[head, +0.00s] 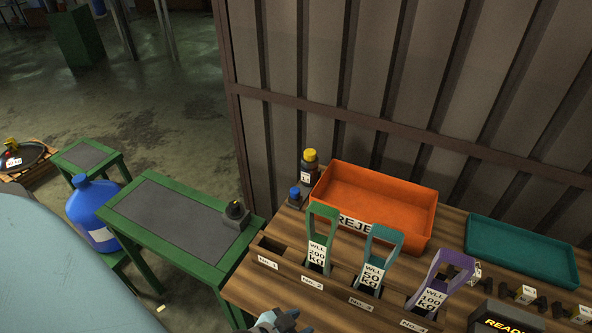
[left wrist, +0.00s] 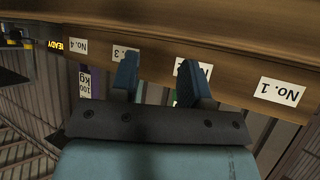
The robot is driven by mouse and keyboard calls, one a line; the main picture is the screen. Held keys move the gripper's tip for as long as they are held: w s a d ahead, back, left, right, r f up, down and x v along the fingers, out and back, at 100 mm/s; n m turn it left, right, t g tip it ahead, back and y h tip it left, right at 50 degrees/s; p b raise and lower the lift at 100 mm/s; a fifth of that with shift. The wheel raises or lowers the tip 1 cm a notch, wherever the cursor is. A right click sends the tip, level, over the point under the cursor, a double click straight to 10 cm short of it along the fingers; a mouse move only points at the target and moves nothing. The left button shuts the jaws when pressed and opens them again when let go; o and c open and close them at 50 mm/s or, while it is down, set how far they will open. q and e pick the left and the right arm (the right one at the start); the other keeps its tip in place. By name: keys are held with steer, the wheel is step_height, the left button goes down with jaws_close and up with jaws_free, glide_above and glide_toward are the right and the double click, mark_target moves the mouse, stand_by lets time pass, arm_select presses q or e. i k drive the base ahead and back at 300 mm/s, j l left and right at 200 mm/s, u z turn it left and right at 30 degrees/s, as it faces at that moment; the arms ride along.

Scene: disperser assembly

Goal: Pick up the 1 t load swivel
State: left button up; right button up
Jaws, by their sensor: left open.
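Three labelled lifting pieces stand in the wooden rack (head: 290,278): a green one marked WLL 200 kg (head: 318,240), a teal one marked WLL 50 kg (head: 375,258) and a purple one marked WLL 100 kg (head: 438,282). They stand behind labels No. 2, No. 3 and No. 4. The slot behind No. 1 (head: 272,245) looks empty. I see no label reading 1 t. My left gripper (head: 277,320) is at the bottom edge, in front of the rack. In the left wrist view its fingers (left wrist: 158,82) are apart with nothing gripped. My right gripper is out of view.
An orange REJECT tray (head: 375,195) and a teal tray (head: 520,250) lie behind the rack. Yellow-capped (head: 309,165) and blue-capped (head: 295,196) bottles stand at its left. A green table (head: 165,215) carries a small dark fitting (head: 236,211); a blue jug (head: 93,212) stands beside it.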

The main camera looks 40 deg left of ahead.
mark_target(309, 170)
steer(key=l+u, duration=0.1)
steer(key=u, duration=1.25)
steer(key=i+l, duration=0.05)
